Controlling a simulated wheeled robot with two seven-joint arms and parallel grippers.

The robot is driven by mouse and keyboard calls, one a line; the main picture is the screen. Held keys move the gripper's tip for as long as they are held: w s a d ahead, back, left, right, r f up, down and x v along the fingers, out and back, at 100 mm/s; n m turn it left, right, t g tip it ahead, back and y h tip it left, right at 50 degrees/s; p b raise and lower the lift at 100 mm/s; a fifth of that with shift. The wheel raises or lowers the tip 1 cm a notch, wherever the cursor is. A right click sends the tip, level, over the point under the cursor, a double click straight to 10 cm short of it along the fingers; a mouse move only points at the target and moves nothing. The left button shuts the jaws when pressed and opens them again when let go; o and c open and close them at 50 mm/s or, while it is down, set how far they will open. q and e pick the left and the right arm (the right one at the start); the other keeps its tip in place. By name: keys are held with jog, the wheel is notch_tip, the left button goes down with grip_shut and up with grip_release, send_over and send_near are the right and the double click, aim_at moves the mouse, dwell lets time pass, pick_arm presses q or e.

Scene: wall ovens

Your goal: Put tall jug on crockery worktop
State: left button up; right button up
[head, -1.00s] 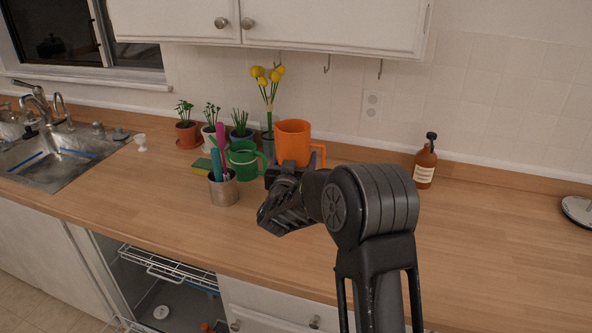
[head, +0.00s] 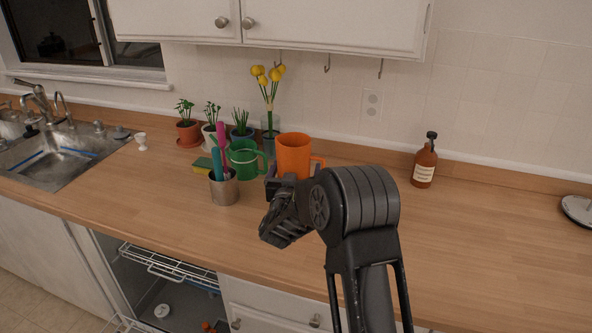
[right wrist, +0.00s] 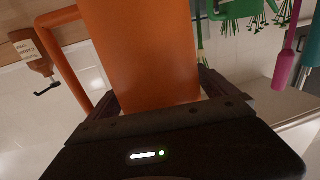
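The tall jug is orange with a handle on its right side (head: 293,154). It stands upright among the items at the back of the wooden worktop (head: 440,240). My right gripper (head: 290,186) reaches it from the front, with its fingers on either side of the jug's lower part. In the right wrist view the orange jug (right wrist: 145,50) fills the space between the fingers (right wrist: 158,95), which look closed on it. The jug's base is hidden behind the gripper, so I cannot tell whether it touches the worktop. My left gripper is out of view.
A green mug (head: 244,158) stands close left of the jug. A metal cup with utensils (head: 223,190), potted plants (head: 187,132) and a vase of yellow flowers (head: 270,120) are nearby. A brown bottle (head: 424,165) stands right. The worktop between jug and bottle is clear.

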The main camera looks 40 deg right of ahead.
pick_arm(q)
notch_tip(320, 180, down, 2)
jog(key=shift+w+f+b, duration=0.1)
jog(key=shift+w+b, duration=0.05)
jog(key=shift+b, duration=1.1)
pick_arm(e)
jog(key=v, duration=1.2)
jog(key=shift+r, duration=0.2)
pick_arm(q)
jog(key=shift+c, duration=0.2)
